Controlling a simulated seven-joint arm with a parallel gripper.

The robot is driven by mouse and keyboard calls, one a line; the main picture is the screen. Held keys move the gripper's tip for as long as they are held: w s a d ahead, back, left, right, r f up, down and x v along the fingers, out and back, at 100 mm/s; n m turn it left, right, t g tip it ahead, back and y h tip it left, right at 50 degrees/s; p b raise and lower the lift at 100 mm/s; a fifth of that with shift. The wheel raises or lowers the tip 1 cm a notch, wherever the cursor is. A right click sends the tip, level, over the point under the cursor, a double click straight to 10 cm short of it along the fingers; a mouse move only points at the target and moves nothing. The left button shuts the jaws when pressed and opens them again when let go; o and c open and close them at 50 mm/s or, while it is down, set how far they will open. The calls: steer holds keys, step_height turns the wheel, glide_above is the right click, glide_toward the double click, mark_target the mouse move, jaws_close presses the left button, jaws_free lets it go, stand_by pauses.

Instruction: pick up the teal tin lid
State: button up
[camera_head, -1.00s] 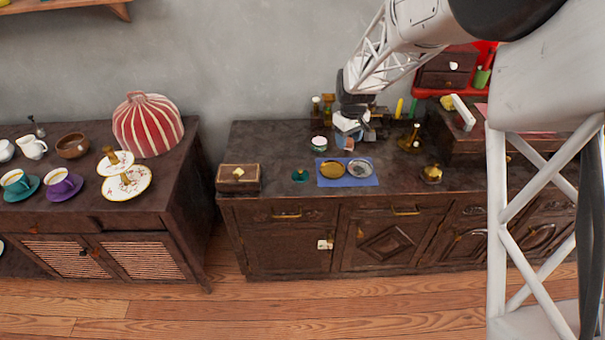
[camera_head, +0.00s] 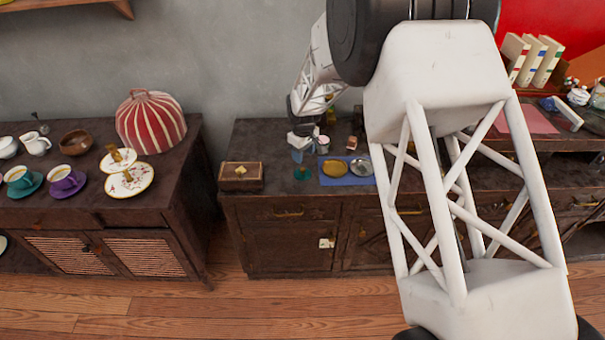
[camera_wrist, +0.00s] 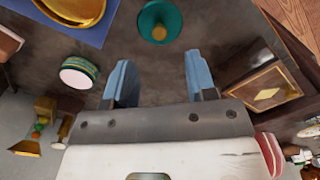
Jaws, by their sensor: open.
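The teal tin lid (camera_head: 302,173) lies on the dark cabinet top, between the wooden box and the blue mat. In the wrist view the teal lid (camera_wrist: 160,21) is round with a brass-coloured knob, near the top of the picture. My gripper (camera_head: 302,154) is just behind the lid in the head view. In the wrist view my gripper (camera_wrist: 157,78) has its two blue fingers spread apart with nothing between them. The lid lies beyond the fingertips, roughly in line with the gap, and is not touched.
A blue mat (camera_head: 328,182) with a gold dish (camera_head: 334,167) and a silver dish (camera_head: 361,167) lies right of the lid. A wooden box (camera_head: 241,184) stands left. A white-and-green tin (camera_wrist: 79,73) stands beside my fingers. Bare cabinet top surrounds the lid.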

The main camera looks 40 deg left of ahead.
mark_target(302, 169)
steer(key=shift+f, duration=1.3)
steer(key=shift+w+a+f, duration=0.1)
steer(key=shift+a+f, duration=0.05)
steer(key=shift+f, duration=1.15)
steer(key=shift+a+f, duration=0.1)
steer(key=shift+f, duration=1.2)
steer(key=shift+c, duration=0.3)
jaws_close()
